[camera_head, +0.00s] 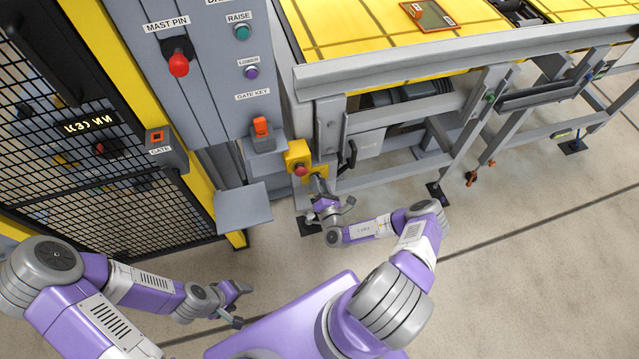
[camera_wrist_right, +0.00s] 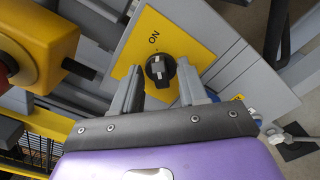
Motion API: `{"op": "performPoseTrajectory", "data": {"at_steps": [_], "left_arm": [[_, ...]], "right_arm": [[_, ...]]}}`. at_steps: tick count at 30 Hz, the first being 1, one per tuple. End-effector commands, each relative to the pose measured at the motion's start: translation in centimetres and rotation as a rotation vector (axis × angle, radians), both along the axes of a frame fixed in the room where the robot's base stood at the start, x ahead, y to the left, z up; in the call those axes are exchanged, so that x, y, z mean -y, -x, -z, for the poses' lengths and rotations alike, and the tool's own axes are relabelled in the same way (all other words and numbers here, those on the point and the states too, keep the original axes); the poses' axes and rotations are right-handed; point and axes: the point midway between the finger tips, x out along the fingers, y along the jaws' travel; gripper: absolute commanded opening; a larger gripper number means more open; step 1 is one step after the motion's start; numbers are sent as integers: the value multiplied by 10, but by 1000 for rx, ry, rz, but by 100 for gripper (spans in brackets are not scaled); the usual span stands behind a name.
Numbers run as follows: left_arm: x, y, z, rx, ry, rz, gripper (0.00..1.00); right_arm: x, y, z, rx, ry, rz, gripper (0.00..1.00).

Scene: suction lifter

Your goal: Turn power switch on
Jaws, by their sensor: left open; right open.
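The power switch is a black rotary knob (camera_wrist_right: 160,72) on a yellow plate (camera_wrist_right: 185,30) marked "ON" in the right wrist view. The knob has a pale mark on it. In the head view the yellow plate (camera_head: 321,168) shows below the table frame, and the knob is largely hidden by my right gripper (camera_head: 319,186). In the right wrist view my right gripper (camera_wrist_right: 160,80) is open, with its fingertips on either side of the knob; I cannot tell whether they touch it. My left gripper (camera_head: 240,304) is open and empty, low over the floor.
A yellow box with a red button (camera_head: 299,163) sits just left of the plate; it also shows in the wrist view (camera_wrist_right: 35,50). A grey control panel (camera_head: 215,70) and black mesh gate (camera_head: 80,130) stand left. The yellow-topped lifter table (camera_head: 370,30) overhangs the plate.

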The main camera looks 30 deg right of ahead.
Motion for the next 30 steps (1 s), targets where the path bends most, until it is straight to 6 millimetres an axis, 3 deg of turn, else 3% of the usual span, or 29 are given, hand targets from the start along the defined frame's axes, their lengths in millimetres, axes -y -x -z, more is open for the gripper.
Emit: {"op": "performPoseTrajectory", "data": {"at_steps": [9, 15, 30], "left_arm": [[0, 0, -13, 0, 0, 0, 67], [0, 0, -16, 0, 0, 0, 67], [0, 0, -15, 0, 0, 0, 67]], "right_arm": [[-11, 48, -1, -3, -4, 1, 43], [-17, 69, 0, -2, -1, -1, 43], [-18, 71, 0, -1, -1, 0, 43]]}}
